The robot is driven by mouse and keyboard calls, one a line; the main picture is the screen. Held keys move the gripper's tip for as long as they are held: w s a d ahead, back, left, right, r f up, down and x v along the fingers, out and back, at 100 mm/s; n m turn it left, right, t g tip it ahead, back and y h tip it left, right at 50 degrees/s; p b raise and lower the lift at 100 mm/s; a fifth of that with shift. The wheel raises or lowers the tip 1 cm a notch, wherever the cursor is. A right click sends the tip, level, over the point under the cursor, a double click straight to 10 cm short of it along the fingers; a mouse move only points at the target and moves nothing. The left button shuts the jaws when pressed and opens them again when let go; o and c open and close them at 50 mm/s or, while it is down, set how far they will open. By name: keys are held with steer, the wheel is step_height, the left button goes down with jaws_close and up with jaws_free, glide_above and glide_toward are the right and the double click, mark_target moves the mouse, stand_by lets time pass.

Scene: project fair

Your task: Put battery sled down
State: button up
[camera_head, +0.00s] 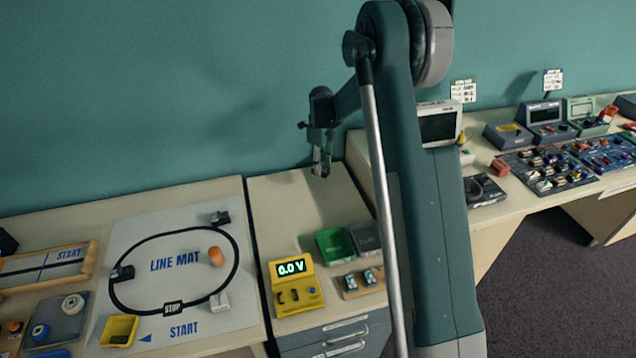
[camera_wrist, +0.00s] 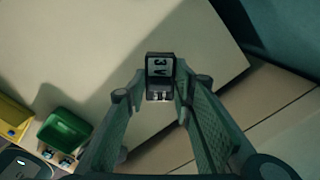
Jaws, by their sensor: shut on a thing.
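My gripper (camera_head: 320,168) hangs above the back of the middle cream bench (camera_head: 290,205). In the wrist view my gripper (camera_wrist: 162,92) is shut on the battery sled (camera_wrist: 160,72), a small dark block with a "3 V" label and pale metal contacts at its near end. The sled sits between the fingertips, over bare bench top. In the head view the sled is too small and dark to make out clearly. Its gap above the bench cannot be judged exactly.
A green tray (camera_head: 335,246) and a grey tray (camera_head: 366,238) stand on the bench's right. A yellow meter (camera_head: 297,300) reads 0.0 V. Small sled-like pieces sit on a wooden holder (camera_head: 352,294). The back of the bench is clear. A line mat (camera_head: 150,235) lies left.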

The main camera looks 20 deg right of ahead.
steer(key=shift+f, duration=1.6)
steer(key=shift+f+b, duration=0.45)
steer(key=shift+f, duration=1.4)
steer(key=shift+f, duration=0.15)
steer(key=o, duration=0.9)
step_height(320, 180, up, 12)
steer(key=shift+r+p, duration=0.15)
steer(key=shift+p, duration=0.65)
